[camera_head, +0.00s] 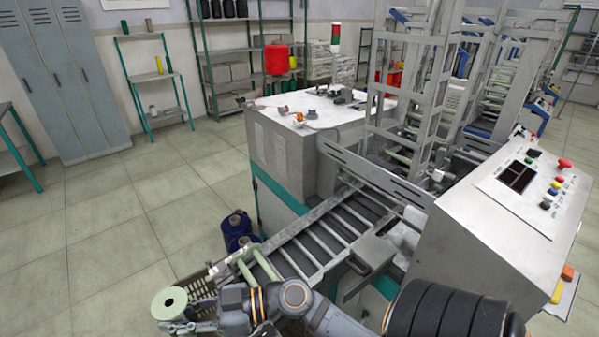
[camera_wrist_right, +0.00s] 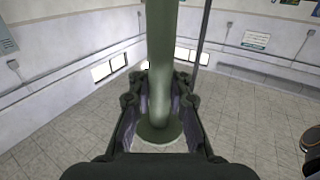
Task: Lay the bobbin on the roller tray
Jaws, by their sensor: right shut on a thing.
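A pale green bobbin (camera_head: 169,303) with a round flange is in the jaws of my right gripper (camera_head: 204,312), at the lower left of the head view. In the right wrist view the bobbin (camera_wrist_right: 160,60) stands lengthwise between the two fingers (camera_wrist_right: 160,108), with one flange beyond them. My right gripper is shut on it. My left gripper is not in view.
Dark blue cones (camera_head: 236,228) stand on the floor behind. The machine's control panel (camera_head: 520,195) is on the right. The floor at left is clear.

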